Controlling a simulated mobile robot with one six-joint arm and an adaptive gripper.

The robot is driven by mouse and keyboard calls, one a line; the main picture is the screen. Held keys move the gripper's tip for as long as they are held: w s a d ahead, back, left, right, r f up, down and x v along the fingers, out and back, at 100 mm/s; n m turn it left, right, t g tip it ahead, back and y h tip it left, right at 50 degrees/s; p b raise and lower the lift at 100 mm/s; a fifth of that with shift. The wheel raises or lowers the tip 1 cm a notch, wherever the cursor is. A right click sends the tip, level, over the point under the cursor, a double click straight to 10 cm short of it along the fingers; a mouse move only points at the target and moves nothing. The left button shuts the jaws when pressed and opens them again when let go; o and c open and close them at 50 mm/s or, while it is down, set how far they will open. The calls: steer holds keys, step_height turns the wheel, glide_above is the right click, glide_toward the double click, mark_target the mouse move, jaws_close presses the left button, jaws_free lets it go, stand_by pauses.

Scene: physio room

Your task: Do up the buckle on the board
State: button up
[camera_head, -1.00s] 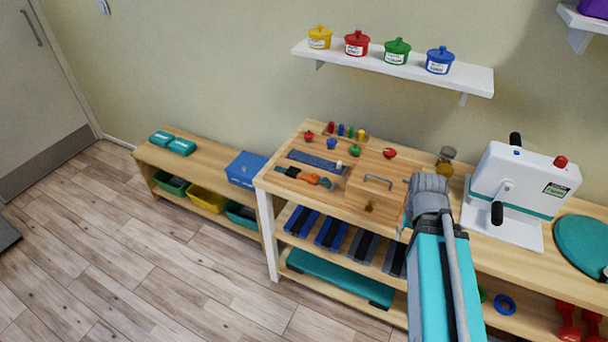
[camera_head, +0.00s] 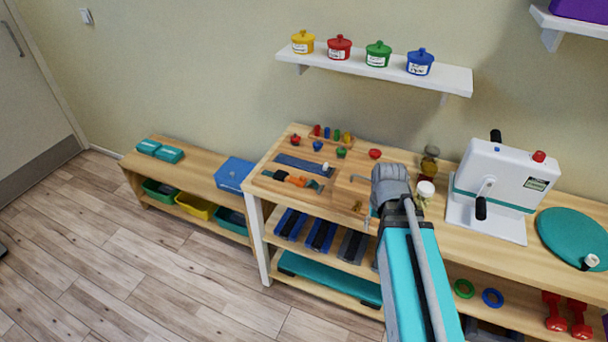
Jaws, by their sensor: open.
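The board (camera_head: 317,173) lies on the wooden bench top and carries several small fittings. Near its front left edge is the orange buckle (camera_head: 297,181) on a strap, dark on the left and teal on the right. It is too small to tell whether its halves are joined. My gripper (camera_head: 370,215) is at the end of my arm, right of the buckle and apart from it. It is open and mostly hidden by my grey wrist; I see nothing held in it.
A blue strip (camera_head: 298,164) lies just behind the buckle. Several coloured knobs and pegs stand farther back. A white-capped jar (camera_head: 425,189) and a white crank machine (camera_head: 497,190) stand right of my wrist. A shelf with pots (camera_head: 375,70) hangs above. Floor in front is free.

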steer(key=shift+m, duration=0.9)
steer(key=w+a+r+p, duration=0.1)
steer(key=w+a, duration=0.2)
steer(key=w, duration=0.1)
steer(key=w+a+r+p, duration=0.2)
steer(key=w+a, duration=0.2)
steer(key=w, duration=0.1)
steer(key=w+a+r+p, duration=0.2)
steer(key=w+a, duration=0.1)
steer(key=w, duration=0.2)
steer(key=shift+w+a+r, duration=0.15)
steer(key=shift+w+a, duration=0.1)
steer(key=shift+a, duration=0.15)
step_height(320, 180, up, 3)
steer(key=m+p, duration=0.2)
steer(key=p, duration=0.1)
glide_above(302, 176)
steer(key=shift+a+r, duration=0.1)
steer(key=shift+r, duration=0.1)
steer(key=shift+f, duration=0.2)
step_height(302, 176, down, 13)
steer(key=b, duration=1.3)
steer(key=shift+f, duration=0.2)
steer(key=shift+s, duration=0.1)
jaws_close()
